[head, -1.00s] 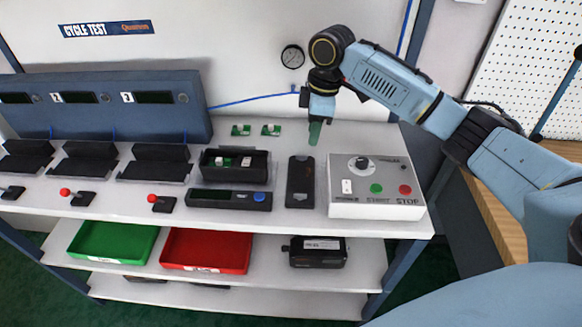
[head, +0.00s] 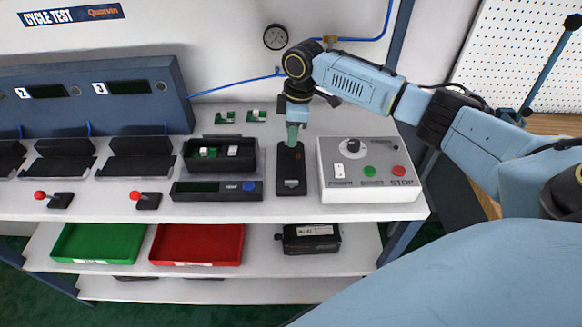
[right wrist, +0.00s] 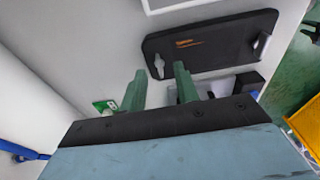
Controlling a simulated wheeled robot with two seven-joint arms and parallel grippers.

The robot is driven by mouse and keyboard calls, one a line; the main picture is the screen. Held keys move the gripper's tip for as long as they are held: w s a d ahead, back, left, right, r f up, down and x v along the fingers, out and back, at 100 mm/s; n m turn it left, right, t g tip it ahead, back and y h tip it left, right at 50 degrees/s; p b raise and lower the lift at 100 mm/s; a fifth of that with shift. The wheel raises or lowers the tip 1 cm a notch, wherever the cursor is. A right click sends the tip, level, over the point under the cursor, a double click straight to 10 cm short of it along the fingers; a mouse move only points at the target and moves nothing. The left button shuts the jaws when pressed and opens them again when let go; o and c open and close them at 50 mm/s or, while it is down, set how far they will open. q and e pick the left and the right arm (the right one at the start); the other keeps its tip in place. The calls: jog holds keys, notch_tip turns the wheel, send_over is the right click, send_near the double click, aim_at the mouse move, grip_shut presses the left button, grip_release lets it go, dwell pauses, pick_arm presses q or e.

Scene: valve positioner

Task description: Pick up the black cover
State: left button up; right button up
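The black cover (head: 291,182) is a flat dark plate lying on the white bench top, between the open black housing and the white control box. My right gripper (head: 292,143) is at the far end of the cover, its green fingers pointing down; I cannot tell whether they touch it. My left gripper is not in view.
The control box (head: 368,170) stands close right of the cover. The open black housing (head: 190,162) with green parts inside and a display unit (head: 216,191) stand left. Green and red trays (head: 198,245) and a dark device (head: 308,238) sit on the shelf below.

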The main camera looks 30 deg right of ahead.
jog(key=shift+w+a+f, duration=0.1)
jog(key=shift+f, duration=0.85)
grip_shut()
jog(key=shift+r, duration=0.2)
